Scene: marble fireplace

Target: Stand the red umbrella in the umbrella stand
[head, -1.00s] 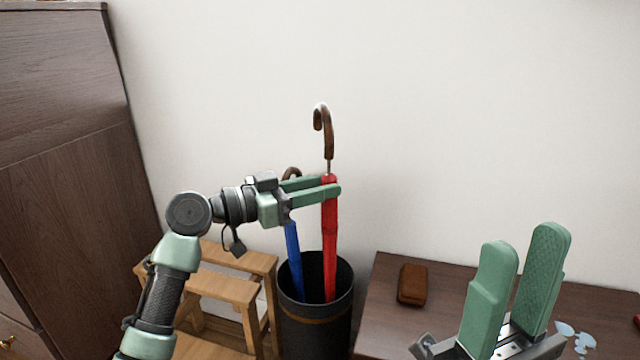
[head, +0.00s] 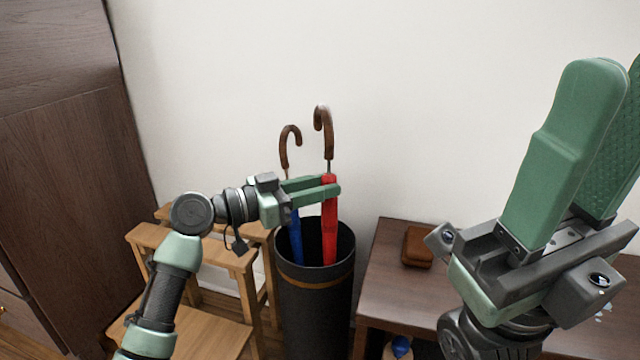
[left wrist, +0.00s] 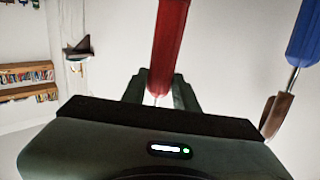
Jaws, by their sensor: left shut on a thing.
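The red umbrella (head: 329,225) is upright, its brown crook handle at the top. My left gripper (head: 333,185) is shut on it near the top of the red part. Its lower part is inside the black umbrella stand (head: 313,305); the stand's near wall hides the tip. I cannot tell if it touches the bottom. In the left wrist view, the red umbrella (left wrist: 169,45) runs between the fingers. The blue umbrella (head: 296,240) leans in the same stand, just left of the red one. My right gripper (head: 608,85) is open and empty at the right.
A wooden step stool (head: 190,260) stands left of the stand. A dark wooden table (head: 390,290) with a brown wallet-like item (head: 418,247) stands to the right. A dark cabinet (head: 60,170) is at far left. The pale wall (head: 420,120) is behind.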

